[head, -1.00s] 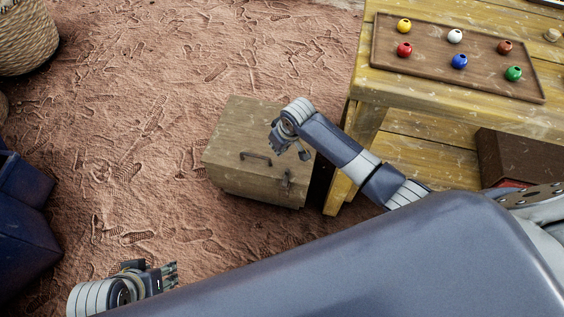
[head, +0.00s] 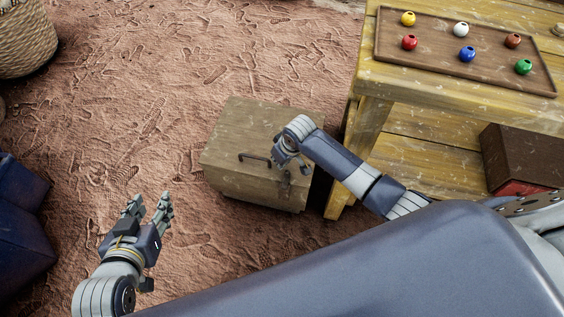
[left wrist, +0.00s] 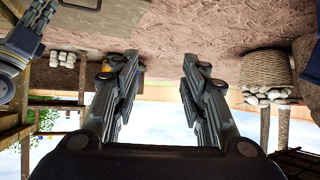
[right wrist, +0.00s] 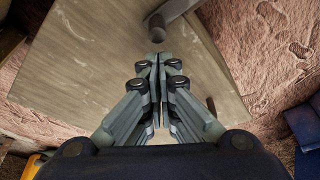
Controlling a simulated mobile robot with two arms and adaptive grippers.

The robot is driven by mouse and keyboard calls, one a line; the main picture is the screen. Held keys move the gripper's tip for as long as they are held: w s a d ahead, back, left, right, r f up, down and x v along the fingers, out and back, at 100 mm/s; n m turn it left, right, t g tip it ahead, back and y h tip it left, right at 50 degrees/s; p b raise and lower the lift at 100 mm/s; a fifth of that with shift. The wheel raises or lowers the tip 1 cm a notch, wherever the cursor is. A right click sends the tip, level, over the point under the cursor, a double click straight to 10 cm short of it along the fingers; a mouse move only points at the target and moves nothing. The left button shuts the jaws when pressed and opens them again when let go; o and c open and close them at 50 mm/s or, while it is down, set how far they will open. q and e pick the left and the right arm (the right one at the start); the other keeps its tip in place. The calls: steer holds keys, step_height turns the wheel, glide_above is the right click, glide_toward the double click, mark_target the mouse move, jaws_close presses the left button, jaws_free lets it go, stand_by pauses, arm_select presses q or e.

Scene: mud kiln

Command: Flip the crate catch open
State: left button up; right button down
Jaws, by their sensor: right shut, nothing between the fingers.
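The wooden crate (head: 240,128) stands on the ground left of the yellow table. My right gripper (right wrist: 157,60) is shut and empty, over the crate face. My left gripper (head: 150,199) is open and empty, well left of the crate; its spread fingers also show in the left wrist view (left wrist: 157,65).
The yellow table (head: 420,85) is close on the crate's right, with a tray (head: 470,68) of coloured balls on top and a dark box (head: 525,155) on its lower shelf. A basket (head: 25,40) and blue object (head: 20,215) are far left. Ground between is clear.

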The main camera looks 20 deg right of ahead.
steer(key=shift+s+d, duration=0.2)
steer(key=shift+s, duration=0.35)
